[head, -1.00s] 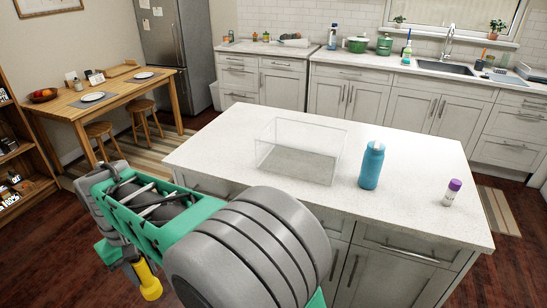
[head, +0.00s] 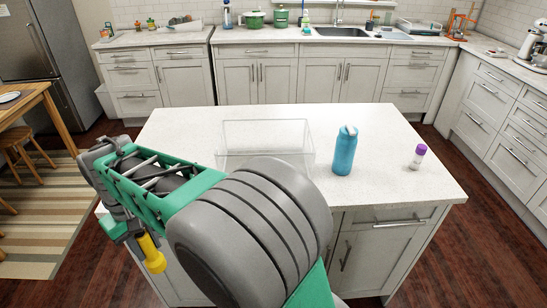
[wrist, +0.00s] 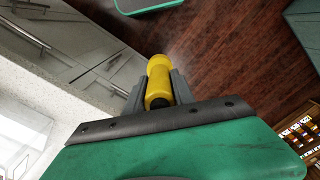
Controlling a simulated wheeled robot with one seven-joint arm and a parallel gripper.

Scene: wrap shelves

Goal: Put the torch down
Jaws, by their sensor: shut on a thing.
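The yellow torch (head: 151,253) is held in my gripper (head: 144,236), low at the left of the head view, beside the island's left front. In the wrist view the yellow torch (wrist: 160,80) sits between the two grey fingers of my gripper (wrist: 159,88), which are shut on it. Its dark end is toward the palm. Dark wood floor shows beyond it, with the white counter edge to its left. My arm hides part of the island's front left.
The white island top (head: 386,165) holds a clear open box (head: 267,135), a blue bottle (head: 345,150) and a small purple-capped bottle (head: 417,157). The top is bare around these. A wooden table (head: 28,108) and stool (head: 22,147) stand at the left.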

